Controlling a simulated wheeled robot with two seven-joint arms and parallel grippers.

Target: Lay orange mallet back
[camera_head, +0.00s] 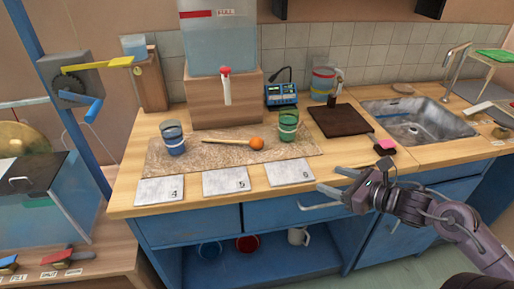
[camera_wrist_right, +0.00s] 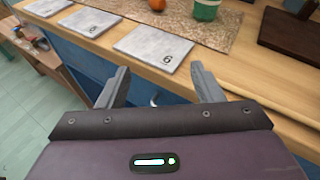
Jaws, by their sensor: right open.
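The orange mallet (camera_head: 256,143) has a round orange head and a pale wooden stick. It lies on the speckled mat (camera_head: 215,161) between a blue glass (camera_head: 173,138) and a green glass (camera_head: 288,125), its head to the right. In the right wrist view the orange head (camera_wrist_right: 157,5) shows at the top edge, with the stick out of frame. My right gripper (camera_head: 328,188) is open and empty, in front of the counter edge near tile 6, apart from the mallet. Its two fingers also show in the right wrist view (camera_wrist_right: 158,88). My left gripper is not in view.
Tiles numbered 4 (camera_head: 160,190), 5 (camera_head: 239,181) and 6 (camera_head: 290,172) lie along the counter's front. A dark board (camera_head: 340,120) and a sink (camera_head: 415,117) are to the right. A wooden block with a tank and tap (camera_head: 226,85) stands behind the mallet.

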